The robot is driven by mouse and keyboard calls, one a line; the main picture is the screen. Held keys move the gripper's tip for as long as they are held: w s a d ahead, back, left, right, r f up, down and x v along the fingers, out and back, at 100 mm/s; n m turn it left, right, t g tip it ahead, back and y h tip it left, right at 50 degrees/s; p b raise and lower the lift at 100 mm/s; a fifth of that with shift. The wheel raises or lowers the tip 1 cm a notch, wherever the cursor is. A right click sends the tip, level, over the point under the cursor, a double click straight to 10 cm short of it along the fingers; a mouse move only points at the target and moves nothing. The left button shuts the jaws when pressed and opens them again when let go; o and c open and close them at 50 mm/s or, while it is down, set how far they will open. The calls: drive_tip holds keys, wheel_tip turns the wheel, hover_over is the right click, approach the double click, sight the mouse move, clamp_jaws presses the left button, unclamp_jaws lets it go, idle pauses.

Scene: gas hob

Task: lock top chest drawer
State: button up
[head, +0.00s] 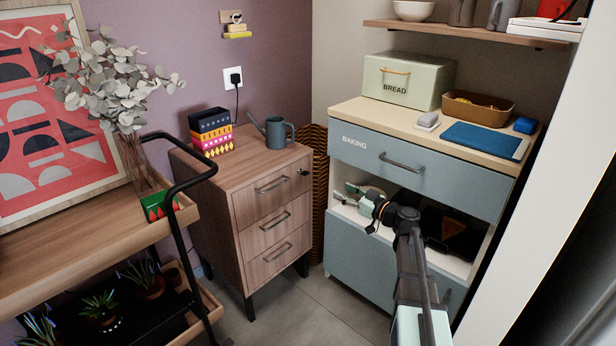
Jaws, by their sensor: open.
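The wooden chest (222,215) stands left of centre in the head view, with three drawers. Its top drawer (270,190) has a dark bar handle and looks closed. A small dark lock or key (303,172) sits near the upper right corner of the top drawer front; its turn position is too small to tell. My gripper (347,196) is open and appears empty. It is to the right of the chest and lower in the picture than the lock, in front of the grey-blue cabinet, clearly apart from the chest.
A watering can (277,133) and stacked patterned boxes (211,130) stand on the chest. A wicker basket (318,190) is behind its right side. The grey-blue cabinet (420,172) is at right, and a black-railed trolley (180,225) at left. Floor (300,305) before the chest is clear.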

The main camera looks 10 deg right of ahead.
sight(303, 173)
drive_tip(key=b+x, duration=0.2)
drive_tip(key=x, duration=1.4)
drive_tip(key=shift+w+a, duration=0.2)
clamp_jaws()
